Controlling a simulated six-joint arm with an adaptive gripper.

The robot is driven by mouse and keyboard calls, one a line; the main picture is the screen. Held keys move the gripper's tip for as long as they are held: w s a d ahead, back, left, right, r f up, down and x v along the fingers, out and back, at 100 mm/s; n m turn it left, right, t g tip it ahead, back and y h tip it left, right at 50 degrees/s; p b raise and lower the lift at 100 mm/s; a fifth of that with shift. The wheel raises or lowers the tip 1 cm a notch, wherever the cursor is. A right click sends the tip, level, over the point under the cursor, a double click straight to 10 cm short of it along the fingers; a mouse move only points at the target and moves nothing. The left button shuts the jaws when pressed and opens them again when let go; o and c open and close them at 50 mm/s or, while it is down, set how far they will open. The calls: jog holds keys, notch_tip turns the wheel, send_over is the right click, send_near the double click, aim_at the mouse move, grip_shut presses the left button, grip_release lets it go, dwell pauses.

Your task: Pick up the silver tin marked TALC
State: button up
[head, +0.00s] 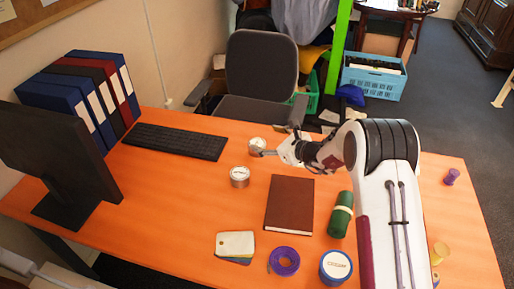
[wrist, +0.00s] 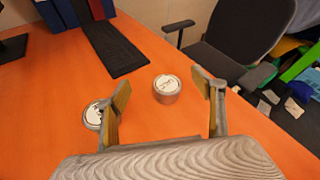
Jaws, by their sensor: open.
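Two silver tins with white lids stand on the orange desk. One tin (head: 257,144) is at my fingertips in the head view, partly hidden by them; in the wrist view this tin (wrist: 167,89) shows ahead, in the gap between my fingers. The other tin (head: 240,177) stands nearer the desk's front; in the wrist view it (wrist: 92,116) is partly hidden behind my left finger. Both lids carry dark lettering too small to read surely, so I cannot tell which says TALC. My gripper (head: 266,152) is open and empty, its fingers (wrist: 161,86) spread wide.
A keyboard (head: 175,141) lies left of the tins. A brown book (head: 290,203), a green roll (head: 341,214), purple tape (head: 284,261) and a blue round tin (head: 336,267) lie nearer. A chair (head: 262,75) stands behind the desk (head: 185,215).

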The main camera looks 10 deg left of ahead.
aim_at(261, 146)
jog(key=f+m, duration=0.1)
jog(key=f, duration=0.1)
jog(key=w+f+m, duration=0.1)
jog(key=f, duration=0.1)
jog(key=w+f+t, duration=0.1)
jog(key=f, duration=0.2)
jog(key=shift+m+h, duration=0.4)
jog(key=shift+a, duration=0.1)
jog(key=shift+x, duration=1.15)
jog(key=shift+a, duration=0.1)
jog(key=shift+f+x, duration=0.2)
jog(key=shift+x, duration=2.35)
jog(key=shift+s, duration=0.1)
jog(key=c, duration=1.4)
